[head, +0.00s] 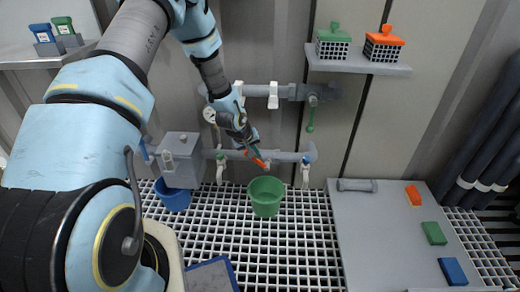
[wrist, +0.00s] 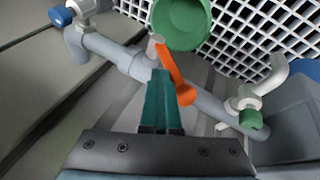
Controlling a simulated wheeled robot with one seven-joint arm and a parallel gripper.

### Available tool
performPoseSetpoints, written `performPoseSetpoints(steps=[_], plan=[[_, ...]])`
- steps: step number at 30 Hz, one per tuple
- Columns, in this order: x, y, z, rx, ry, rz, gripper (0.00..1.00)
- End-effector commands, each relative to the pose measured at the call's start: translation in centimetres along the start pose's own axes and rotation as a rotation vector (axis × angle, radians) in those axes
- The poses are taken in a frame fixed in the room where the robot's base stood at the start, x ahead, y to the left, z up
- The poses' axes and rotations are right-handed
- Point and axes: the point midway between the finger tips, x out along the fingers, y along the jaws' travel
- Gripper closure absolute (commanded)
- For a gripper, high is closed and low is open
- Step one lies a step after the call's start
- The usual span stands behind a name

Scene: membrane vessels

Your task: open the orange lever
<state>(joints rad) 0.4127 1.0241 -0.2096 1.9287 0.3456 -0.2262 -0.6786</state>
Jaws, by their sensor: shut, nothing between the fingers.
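The orange lever (wrist: 174,72) sits on a valve of the lower grey pipe (wrist: 118,58) and runs slantwise from its pivot to a wider free end. In the head view the lever (head: 260,162) shows as a small orange piece on the lower pipe, partly behind my gripper. My gripper (wrist: 162,75) has green fingers that are shut together and empty. The fingers are just left of the lever in the wrist view; I cannot tell whether they touch it. In the head view my gripper (head: 256,154) reaches down to the lower pipe.
A green bucket (head: 266,196) stands on the white grating below the pipe. A blue bucket (head: 172,196) is to its left, under a grey box (head: 182,160). A green lever (head: 311,120) hangs from the upper pipe. White valves (head: 305,175) flank the orange lever. A grey table (head: 385,240) is at right.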

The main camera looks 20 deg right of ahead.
Motion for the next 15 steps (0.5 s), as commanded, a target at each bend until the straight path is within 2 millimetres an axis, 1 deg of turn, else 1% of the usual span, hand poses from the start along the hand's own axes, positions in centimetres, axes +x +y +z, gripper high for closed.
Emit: performPoseSetpoints(steps=[1, 7, 8, 11, 15], plan=[[-0.1, -0.5, -0.1, -0.019, -0.005, 0.019, 1.0], [0.1, -1.3, -0.2, -0.05, -0.024, 0.101, 1.0], [0.1, -1.1, -0.2, -0.043, -0.024, 0.1, 1.0], [0.3, -1.6, -0.2, -0.042, -0.023, 0.097, 1.0], [0.6, -2.5, -0.3, -0.044, -0.023, 0.095, 1.0]])
